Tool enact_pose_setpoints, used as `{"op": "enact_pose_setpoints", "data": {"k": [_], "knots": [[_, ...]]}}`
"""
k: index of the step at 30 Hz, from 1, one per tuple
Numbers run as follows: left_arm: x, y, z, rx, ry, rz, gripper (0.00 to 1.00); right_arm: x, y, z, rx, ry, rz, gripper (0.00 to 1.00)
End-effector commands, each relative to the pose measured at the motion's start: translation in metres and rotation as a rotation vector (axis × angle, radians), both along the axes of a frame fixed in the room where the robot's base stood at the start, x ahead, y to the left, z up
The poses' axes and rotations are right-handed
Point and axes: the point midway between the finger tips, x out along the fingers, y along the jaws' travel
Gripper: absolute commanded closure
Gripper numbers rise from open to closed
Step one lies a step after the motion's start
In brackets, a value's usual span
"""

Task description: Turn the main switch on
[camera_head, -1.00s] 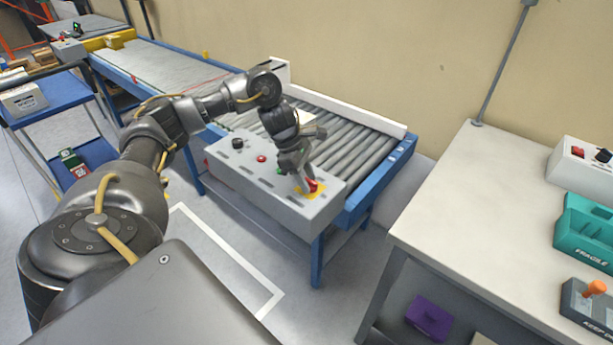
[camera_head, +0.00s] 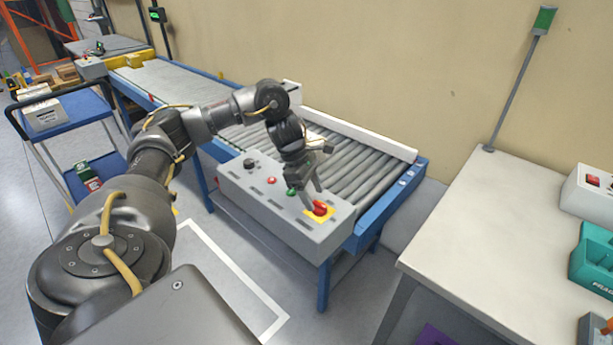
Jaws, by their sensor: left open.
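The main switch (camera_head: 320,208) is a red rotary handle on a yellow plate. It sits at the right end of the grey control box (camera_head: 300,235) fixed to the side of the roller conveyor. My left gripper (camera_head: 310,202) points down beside the switch, on its left, with its jaws open. Its fingers are close to the red handle; I cannot tell whether they touch it. My right gripper is out of view.
The box also carries a black knob (camera_head: 250,164), a red button (camera_head: 271,181) and a green button (camera_head: 291,192). The conveyor (camera_head: 365,155) runs behind it. A white table (camera_head: 490,235) stands at the right, holding a teal crate (camera_head: 592,260). A blue cart (camera_head: 75,120) stands at the left.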

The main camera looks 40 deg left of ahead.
Motion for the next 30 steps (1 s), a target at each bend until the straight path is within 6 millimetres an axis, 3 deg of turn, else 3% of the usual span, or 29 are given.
{"op": "enact_pose_setpoints", "data": {"k": [1, 6, 12, 30], "knots": [[0.000, 0.004, 0.014, 0.002, -0.005, 0.001, 0.42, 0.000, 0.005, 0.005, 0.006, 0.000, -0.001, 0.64], [-0.005, 0.016, 0.045, 0.001, -0.004, 0.002, 0.42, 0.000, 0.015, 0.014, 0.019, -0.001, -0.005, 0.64], [-0.010, 0.024, 0.067, 0.001, -0.002, 0.000, 0.42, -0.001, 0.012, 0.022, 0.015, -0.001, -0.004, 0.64], [-0.011, 0.027, 0.072, 0.000, 0.000, -0.001, 0.42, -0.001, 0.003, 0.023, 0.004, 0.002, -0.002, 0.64]]}}
